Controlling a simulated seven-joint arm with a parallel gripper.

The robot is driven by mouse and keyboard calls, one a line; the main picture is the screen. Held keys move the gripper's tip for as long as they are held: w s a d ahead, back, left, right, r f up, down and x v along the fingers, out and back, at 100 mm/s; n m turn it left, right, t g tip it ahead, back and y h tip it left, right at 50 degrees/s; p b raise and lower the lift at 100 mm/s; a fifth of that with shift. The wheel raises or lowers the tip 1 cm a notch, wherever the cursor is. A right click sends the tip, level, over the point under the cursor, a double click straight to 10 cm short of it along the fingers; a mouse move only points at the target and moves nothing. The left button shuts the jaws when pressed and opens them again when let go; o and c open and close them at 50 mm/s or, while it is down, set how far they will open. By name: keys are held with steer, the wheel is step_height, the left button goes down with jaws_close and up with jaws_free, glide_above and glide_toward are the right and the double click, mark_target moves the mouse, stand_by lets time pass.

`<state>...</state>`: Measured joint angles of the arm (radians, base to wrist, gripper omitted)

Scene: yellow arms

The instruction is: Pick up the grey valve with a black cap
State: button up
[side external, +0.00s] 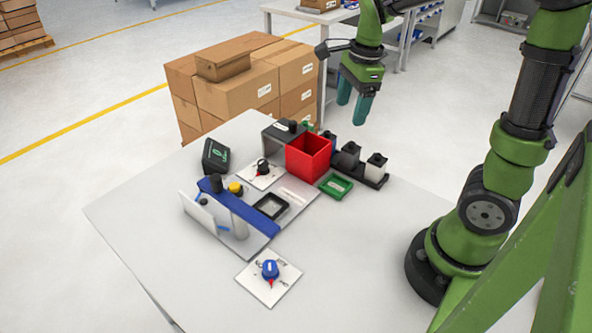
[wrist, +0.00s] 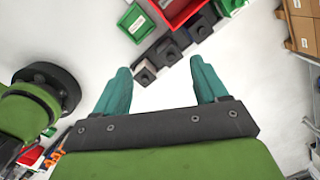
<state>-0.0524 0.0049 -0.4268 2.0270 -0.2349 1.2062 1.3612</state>
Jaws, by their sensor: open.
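Several small blocks with black caps stand in a row on a black rack at the right of the table. The front block, a light grey valve with a black cap (side external: 375,170), best fits the task's name; a darker capped block (side external: 347,157) stands behind it. The row also shows beyond my fingertips in the wrist view, where a capped block (wrist: 145,73) sits at its near end. I cannot tell for sure which block there is the grey valve. My gripper (side external: 353,100) is open and empty, pointing down, well above the table near the rack and touching nothing.
A red bin (side external: 308,157) stands just left of the rack, with a green tray (side external: 336,185) in front. A fixture with a blue bar (side external: 238,207) and a plate with a blue knob (side external: 269,268) stand further left. The table's front right is clear.

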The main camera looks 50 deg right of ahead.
mark_target(351, 147)
steer(key=d+f+m, duration=0.1)
steer(key=f+m, duration=0.2)
steer(key=m, duration=0.1)
steer(key=d+f+m, duration=0.1)
steer(key=f+m, duration=0.2)
steer(key=m, duration=0.1)
steer(key=d+f+m+g, duration=0.1)
steer(key=f+m, duration=0.2)
steer(key=f, duration=0.1)
steer(key=shift+w+d+f+m+h, duration=0.1)
steer(key=shift+d+m+h, duration=0.2)
steer(key=shift+d+m, duration=0.1)
steer(key=shift+w+f, duration=0.2)
steer(key=shift+f, duration=2.85)
steer(key=c, duration=1.1)
steer(key=shift+r, duration=0.1)
